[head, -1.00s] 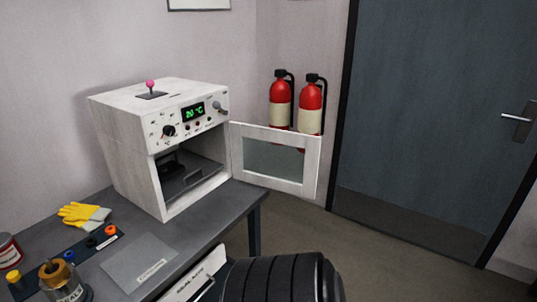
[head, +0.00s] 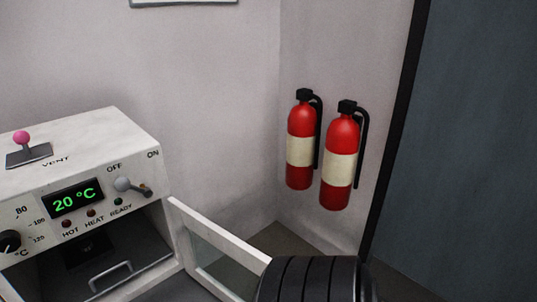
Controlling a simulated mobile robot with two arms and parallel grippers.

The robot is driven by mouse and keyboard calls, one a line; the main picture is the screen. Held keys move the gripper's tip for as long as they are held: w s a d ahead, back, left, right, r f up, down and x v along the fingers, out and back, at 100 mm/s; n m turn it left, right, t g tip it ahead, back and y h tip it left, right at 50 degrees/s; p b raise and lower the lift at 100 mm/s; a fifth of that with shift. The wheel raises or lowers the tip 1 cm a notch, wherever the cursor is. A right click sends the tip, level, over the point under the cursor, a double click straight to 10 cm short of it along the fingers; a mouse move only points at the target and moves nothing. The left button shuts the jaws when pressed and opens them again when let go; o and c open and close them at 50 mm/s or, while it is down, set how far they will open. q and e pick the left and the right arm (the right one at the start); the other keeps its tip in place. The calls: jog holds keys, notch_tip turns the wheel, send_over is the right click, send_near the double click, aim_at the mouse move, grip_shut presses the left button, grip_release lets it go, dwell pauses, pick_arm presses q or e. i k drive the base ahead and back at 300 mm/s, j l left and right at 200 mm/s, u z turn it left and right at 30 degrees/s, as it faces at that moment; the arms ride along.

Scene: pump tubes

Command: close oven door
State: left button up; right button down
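The white oven (head: 105,150) stands at the left in the head view, with a green 20 °C display (head: 76,200) on its front panel. Its oven door (head: 212,240) is open and swung out to the right, a white frame around a glass pane. The door's lower right part is hidden behind a black ribbed cylindrical part (head: 312,280) at the bottom edge. I cannot tell whether that part touches the door. Inside the oven chamber a metal handle (head: 110,275) shows. Neither of my grippers is in view.
Two red fire extinguishers (head: 300,150) (head: 341,160) hang on the wall behind the door. A dark blue room door (head: 470,150) fills the right side. A pink-knobbed vent lever (head: 22,140) and a power switch (head: 128,185) stick out of the oven.

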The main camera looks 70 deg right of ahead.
aim_at(185, 219)
jog(key=k+l, duration=0.1)
jog(key=l, duration=0.45)
jog(key=k+l, duration=0.1)
jog(key=l, duration=0.45)
jog(key=k+l, duration=0.1)
jog(key=l, duration=0.45)
jog(key=k+l, duration=0.1)
jog(key=l, duration=0.5)
